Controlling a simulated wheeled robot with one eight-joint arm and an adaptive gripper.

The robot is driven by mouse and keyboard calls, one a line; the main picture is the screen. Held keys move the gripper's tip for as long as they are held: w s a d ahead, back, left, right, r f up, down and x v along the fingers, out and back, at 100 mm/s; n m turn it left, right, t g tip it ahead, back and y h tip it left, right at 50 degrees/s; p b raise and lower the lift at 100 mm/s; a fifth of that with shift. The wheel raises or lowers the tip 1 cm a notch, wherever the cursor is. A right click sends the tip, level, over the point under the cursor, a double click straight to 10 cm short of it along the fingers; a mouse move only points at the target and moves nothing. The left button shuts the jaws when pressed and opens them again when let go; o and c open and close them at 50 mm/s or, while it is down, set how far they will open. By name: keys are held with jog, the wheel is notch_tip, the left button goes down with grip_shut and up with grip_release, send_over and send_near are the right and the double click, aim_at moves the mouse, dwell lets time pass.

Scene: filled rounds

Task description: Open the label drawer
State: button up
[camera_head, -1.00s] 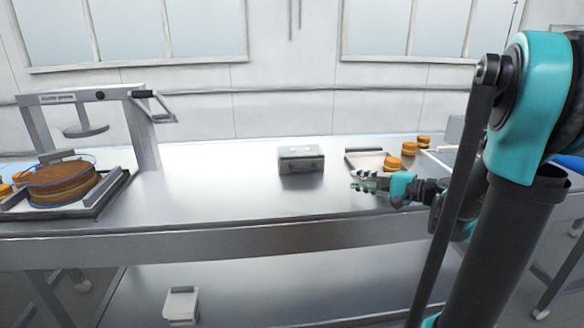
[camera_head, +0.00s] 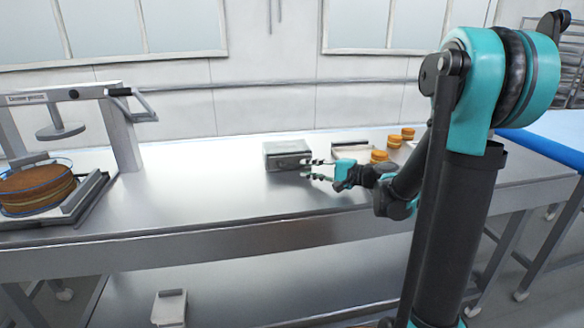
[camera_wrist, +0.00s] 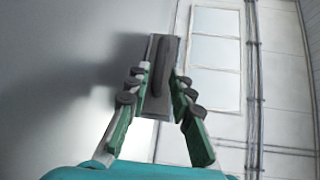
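The label drawer appears to be the small grey metal box (camera_head: 287,154) on the steel table, with a handle on its front. It looks closed. In the head view my gripper (camera_head: 308,169) is at the right front of the box, its fingers spread and pointing left. In the wrist view my open gripper (camera_wrist: 158,92) has its green fingers on either side of the box front (camera_wrist: 155,108), with the dark handle bar between them. I cannot tell whether the fingers touch the handle.
A press (camera_head: 75,95) stands at the left over a round brown cake (camera_head: 35,190). A pale tray (camera_head: 350,150) and small cakes (camera_head: 379,156) lie behind my gripper. The table (camera_head: 190,195) is clear between press and box.

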aim_at(295, 167)
jog(key=x, duration=0.7)
jog(key=shift+d, duration=0.1)
jog(key=shift+c, duration=0.5)
grip_shut()
